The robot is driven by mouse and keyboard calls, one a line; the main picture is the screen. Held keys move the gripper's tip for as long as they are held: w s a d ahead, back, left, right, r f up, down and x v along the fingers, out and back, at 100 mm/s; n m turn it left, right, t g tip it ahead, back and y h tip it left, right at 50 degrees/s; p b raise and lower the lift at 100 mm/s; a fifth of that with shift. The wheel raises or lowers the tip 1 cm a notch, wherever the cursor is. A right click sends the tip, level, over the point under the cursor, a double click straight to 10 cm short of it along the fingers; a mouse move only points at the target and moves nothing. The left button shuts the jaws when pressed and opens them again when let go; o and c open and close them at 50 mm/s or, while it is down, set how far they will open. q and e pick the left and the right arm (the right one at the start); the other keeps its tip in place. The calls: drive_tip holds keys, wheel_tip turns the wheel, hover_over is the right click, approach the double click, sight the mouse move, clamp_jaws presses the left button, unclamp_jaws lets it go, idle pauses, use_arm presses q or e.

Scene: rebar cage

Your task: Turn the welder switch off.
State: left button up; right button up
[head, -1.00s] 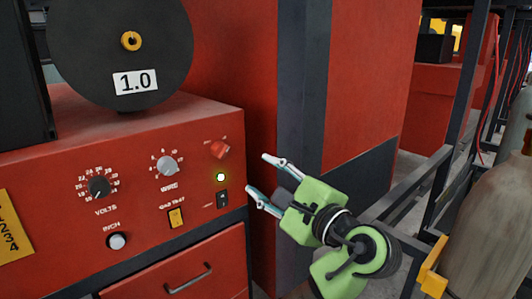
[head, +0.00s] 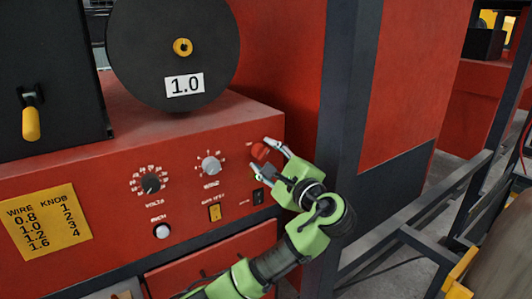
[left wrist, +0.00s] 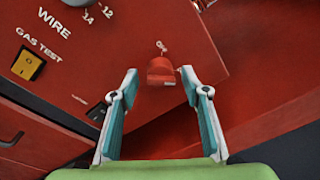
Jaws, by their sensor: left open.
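The welder switch, a red rotary knob (head: 259,152), is at the upper right of the red welder's front panel (head: 110,165). My left gripper (head: 263,157) is open, with one fingertip on each side of the knob in the head view. The green lamp seen earlier below the knob is hidden now. My right gripper is not in view.
A small black rocker switch (head: 258,196) is just below the gripper. A yellow gas test switch (head: 215,212), wire knob (head: 211,165) and volts knob (head: 151,184) are to the left. A wire spool (head: 150,60) stands above. A dark post (head: 345,130) rises on the right.

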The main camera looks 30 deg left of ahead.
use_arm(q)
drive_tip(key=shift+w, duration=0.1)
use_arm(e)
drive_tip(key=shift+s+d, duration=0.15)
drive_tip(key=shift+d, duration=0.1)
use_arm(q)
drive_tip(key=c, duration=1.1)
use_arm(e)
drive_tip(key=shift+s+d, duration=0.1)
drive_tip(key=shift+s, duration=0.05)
use_arm(q)
drive_tip(key=shift+f, duration=0.1)
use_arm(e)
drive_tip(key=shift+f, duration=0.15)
